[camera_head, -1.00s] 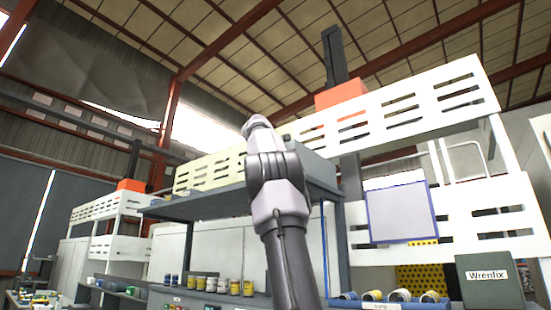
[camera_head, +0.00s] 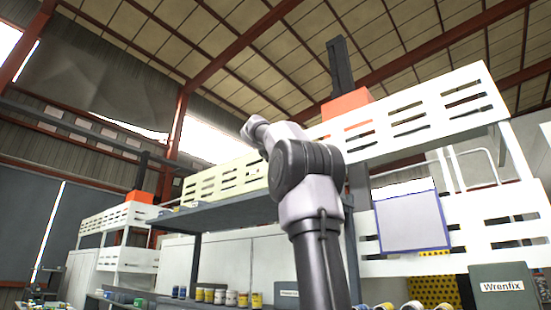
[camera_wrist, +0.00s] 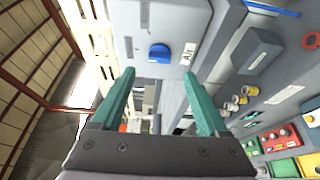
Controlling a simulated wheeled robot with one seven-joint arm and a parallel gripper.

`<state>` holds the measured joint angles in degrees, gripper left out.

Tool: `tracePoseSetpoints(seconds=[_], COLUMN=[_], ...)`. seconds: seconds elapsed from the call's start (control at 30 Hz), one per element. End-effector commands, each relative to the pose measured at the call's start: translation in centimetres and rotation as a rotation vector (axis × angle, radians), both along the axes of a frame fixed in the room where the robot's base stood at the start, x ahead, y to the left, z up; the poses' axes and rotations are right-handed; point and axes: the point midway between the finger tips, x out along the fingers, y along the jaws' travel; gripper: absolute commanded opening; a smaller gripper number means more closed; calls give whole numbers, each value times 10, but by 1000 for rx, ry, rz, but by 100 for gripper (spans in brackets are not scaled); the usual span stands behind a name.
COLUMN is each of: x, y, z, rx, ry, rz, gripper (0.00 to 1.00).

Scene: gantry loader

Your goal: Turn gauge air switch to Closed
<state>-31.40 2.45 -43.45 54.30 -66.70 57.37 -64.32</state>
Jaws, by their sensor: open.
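The gauge air switch is a blue knob (camera_wrist: 159,53) on the face of a pale grey box (camera_wrist: 200,18) in the wrist view. A white label (camera_wrist: 188,53) beside the knob seems to read "AIR", turned sideways. My gripper (camera_wrist: 158,78) is open, with its two teal fingers apart and nothing between them. The knob appears just beyond the fingertips, between them in the picture, with no visible contact. In the head view my arm rises through the middle. The knob and my gripper's fingers cannot be made out there.
A grey shelf (camera_head: 225,212) runs behind my arm in the head view. Several jars (camera_head: 231,298) stand below it. White slotted rails (camera_head: 405,118) and a pale panel (camera_head: 411,222) are at the right. A dark box marked "Wrenfix" (camera_head: 502,287) stands low right.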

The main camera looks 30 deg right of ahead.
Motion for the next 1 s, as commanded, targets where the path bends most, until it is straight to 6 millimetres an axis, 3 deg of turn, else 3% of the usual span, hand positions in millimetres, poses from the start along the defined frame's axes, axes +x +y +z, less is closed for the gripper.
tracePoseSetpoints(seconds=[0.3,1.0], x=[-24,-27], y=[27,30], z=[0,0], rx=[1,1], ry=[-1,-1], rz=[2,0], gripper=[78,78])
